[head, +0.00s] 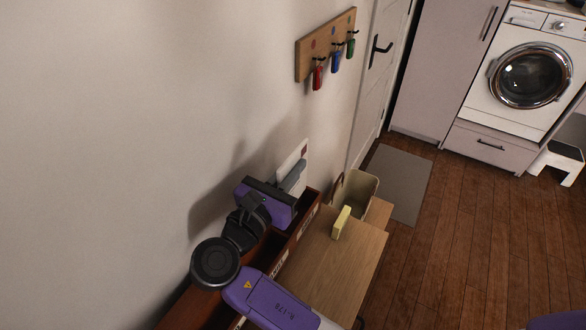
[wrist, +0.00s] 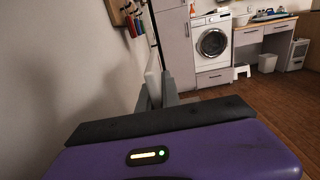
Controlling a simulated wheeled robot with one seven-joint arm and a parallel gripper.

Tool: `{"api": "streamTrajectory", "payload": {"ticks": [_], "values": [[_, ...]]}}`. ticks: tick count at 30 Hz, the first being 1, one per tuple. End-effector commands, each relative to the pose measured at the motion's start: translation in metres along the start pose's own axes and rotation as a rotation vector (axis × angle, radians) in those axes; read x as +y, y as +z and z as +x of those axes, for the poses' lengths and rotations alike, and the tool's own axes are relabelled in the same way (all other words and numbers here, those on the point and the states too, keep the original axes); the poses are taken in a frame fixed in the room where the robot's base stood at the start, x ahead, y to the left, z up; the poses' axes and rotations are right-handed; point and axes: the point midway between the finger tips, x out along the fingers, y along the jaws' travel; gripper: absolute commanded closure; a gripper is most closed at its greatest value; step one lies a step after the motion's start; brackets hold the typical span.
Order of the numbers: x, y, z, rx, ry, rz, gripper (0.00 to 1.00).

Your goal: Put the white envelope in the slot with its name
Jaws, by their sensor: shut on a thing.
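The white envelope (head: 296,156) stands on edge in my gripper (head: 287,180), close to the wall. In the wrist view the envelope (wrist: 152,80) shows nearly edge-on between the two grey fingers of my gripper (wrist: 156,97), which are shut on it. A reddish-brown slotted organizer (head: 315,208) lies below the gripper along the wall, with white labels on its front. The label names are too small and tilted to read. My arm hides much of the organizer. I cannot tell whether the envelope's lower edge is inside a slot or above it.
A wooden table (head: 330,262) carries a yellow block (head: 341,222) and a beige bin (head: 357,190) stands by its far end. A key rack (head: 326,45) with red, blue and green tags hangs on the wall. Beyond are a grey mat (head: 398,180) and a washing machine (head: 525,75).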

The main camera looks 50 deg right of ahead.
Motion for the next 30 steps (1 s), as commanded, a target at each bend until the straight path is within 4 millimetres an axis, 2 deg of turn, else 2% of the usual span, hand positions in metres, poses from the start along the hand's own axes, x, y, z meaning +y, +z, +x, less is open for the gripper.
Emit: {"api": "streamTrajectory", "payload": {"ticks": [1, 15, 28, 30], "values": [[0.0, -0.008, 0.0, 0.0, 0.0, 0.001, 1.0], [0.0, -0.045, 0.0, 0.0, 0.0, -0.001, 1.0], [0.0, -0.053, 0.0, 0.0, 0.0, 0.001, 1.0], [0.0, -0.053, 0.0, 0.0, 0.0, 0.001, 0.82]]}}
